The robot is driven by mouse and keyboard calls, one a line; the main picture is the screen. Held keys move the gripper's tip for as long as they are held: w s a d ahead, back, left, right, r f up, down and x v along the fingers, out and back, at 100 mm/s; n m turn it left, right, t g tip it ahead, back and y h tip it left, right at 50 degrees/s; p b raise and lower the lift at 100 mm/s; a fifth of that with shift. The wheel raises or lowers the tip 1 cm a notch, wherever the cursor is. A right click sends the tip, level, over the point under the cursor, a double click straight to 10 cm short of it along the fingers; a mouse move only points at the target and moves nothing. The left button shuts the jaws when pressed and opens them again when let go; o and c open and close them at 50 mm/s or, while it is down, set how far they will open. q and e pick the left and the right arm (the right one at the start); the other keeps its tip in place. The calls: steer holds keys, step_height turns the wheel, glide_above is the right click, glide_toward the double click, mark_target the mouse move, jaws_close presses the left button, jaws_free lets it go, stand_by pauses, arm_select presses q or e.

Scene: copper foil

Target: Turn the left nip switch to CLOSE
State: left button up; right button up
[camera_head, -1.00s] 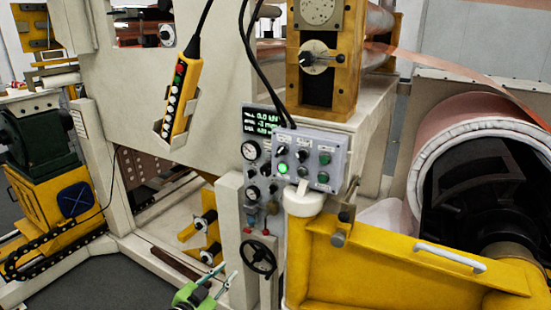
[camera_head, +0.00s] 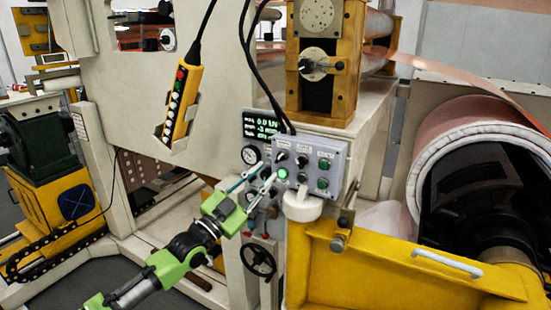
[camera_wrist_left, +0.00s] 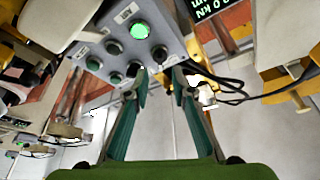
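The grey control box (camera_head: 335,150) carries two rows of knobs and buttons; its labels are too small to read. Its top-left black switch (camera_head: 281,157) sits above a lit green button (camera_head: 282,174). I cannot read which way the switch points. My left gripper (camera_head: 267,171), green with two thin fingers, is just left of the box, fingers open toward it. In the left wrist view my gripper (camera_wrist_left: 160,73) is open and empty, with the black switch (camera_wrist_left: 158,53) ahead between its fingertips; the lit green button (camera_wrist_left: 139,30) is beyond it. Contact with the switch is not visible. My right gripper is out of view.
A display (camera_head: 262,125) and gauges (camera_head: 250,155) are left of the box. Black cables (camera_head: 262,75) hang above it. A handwheel (camera_head: 258,259) is below. A yellow pendant (camera_head: 181,105) hangs left, and a yellow guard (camera_head: 380,265) stands at right.

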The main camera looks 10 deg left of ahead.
mark_target(277, 160)
arm_select(q)
steer(key=p+x, duration=0.1)
steer(key=x, duration=0.5)
jaws_close()
